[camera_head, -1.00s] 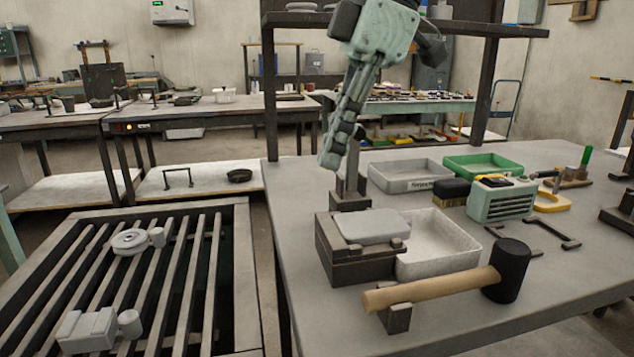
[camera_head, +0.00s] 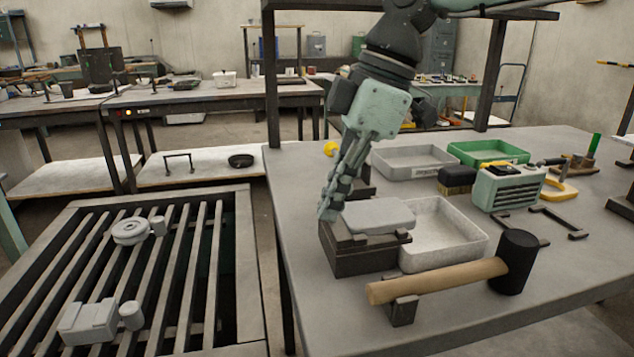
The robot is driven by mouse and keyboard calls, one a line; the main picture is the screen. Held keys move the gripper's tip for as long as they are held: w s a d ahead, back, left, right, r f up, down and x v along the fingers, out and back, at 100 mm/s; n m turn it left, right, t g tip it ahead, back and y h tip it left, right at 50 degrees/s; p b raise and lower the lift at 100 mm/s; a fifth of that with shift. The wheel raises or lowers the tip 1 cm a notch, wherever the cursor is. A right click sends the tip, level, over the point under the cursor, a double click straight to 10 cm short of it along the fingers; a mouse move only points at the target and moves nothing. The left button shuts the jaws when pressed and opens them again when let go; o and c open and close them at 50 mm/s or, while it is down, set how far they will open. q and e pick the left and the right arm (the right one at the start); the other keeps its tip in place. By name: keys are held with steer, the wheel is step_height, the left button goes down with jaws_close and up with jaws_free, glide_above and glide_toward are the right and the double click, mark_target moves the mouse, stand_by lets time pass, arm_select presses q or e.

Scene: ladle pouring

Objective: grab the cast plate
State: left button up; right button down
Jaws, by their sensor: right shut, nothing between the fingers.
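A light grey flat plate with rounded corners, which looks like the cast plate (camera_head: 378,215), lies on top of a dark block (camera_head: 360,259) near the left edge of the grey table. My right gripper (camera_head: 328,214) points down at the left back corner of the block. Its fingers are shut and empty, with the tips close to the plate's left end. I cannot tell whether the tips touch the block. The gripper hides part of an upright dark post behind the block. My left gripper is not in view.
A pale open tray (camera_head: 443,238) stands right of the block. A mallet (camera_head: 440,280) lies in front on a small stand. Behind are a grey tray (camera_head: 413,161), a green tray (camera_head: 487,152), a brush and a radio-like box (camera_head: 508,187). A slatted grate (camera_head: 190,265) with castings is at left.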

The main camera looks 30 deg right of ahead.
mark_target(349, 218)
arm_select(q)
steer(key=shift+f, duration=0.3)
arm_select(e)
steer(key=shift+s+d, duration=0.15)
steer(key=shift+d, duration=0.25)
steer(key=shift+d, duration=0.25)
steer(key=shift+s+d+b, duration=0.4)
steer(key=shift+s+d, duration=0.05)
steer(key=shift+d, duration=0.35)
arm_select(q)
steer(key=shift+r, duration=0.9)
arm_select(e)
steer(key=shift+w, duration=0.1)
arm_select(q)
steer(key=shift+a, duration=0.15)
